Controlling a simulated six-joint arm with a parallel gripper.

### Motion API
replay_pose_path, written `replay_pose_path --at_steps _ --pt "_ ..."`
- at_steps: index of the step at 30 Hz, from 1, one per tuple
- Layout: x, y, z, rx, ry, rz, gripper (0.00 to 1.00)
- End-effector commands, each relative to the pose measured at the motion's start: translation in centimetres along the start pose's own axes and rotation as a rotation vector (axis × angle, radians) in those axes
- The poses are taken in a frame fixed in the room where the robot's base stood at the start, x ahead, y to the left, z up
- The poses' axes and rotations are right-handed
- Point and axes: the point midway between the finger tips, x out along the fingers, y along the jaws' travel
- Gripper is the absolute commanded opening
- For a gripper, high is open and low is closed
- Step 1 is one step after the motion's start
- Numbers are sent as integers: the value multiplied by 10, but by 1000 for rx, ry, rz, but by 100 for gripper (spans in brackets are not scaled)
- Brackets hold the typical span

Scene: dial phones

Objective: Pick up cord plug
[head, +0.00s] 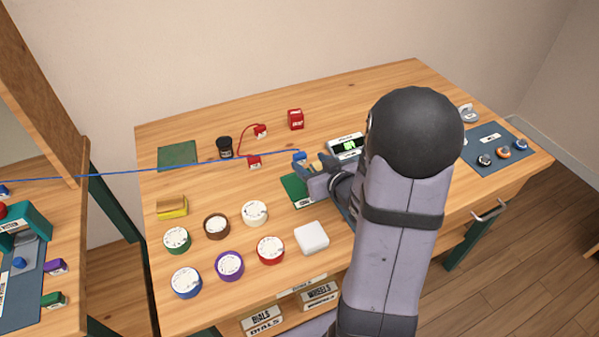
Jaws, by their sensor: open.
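A blue cord plug (299,156) is near the middle of the table, at the end of a thin blue cord (200,165) that runs left past the table's edge. My gripper (314,169) is open, just in front of and to the right of the blue plug. I cannot tell whether the plug is between the fingers or touching them. A short red cord with a red plug (254,162) at its near end and another red plug (261,131) at its far end lies to the left. My arm hides part of the table on the right.
A tester with a green screen (346,147) stands behind my gripper. A green pad (296,190) lies in front. Several round dials, a white block (311,237), a yellow block (172,207), a black jar (225,147) and a red box (295,119) surround it. A blue-grey mat (483,138) is at right.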

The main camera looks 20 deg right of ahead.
Motion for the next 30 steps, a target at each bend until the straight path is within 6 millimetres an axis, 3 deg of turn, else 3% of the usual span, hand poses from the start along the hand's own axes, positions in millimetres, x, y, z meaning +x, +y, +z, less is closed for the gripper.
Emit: replay_pose_path --at_steps 9,23,30 --pt "4 0 2 8 41 -17 52" --pt "26 0 2 8 38 -16 52" --pt "50 -3 2 8 37 -19 52"
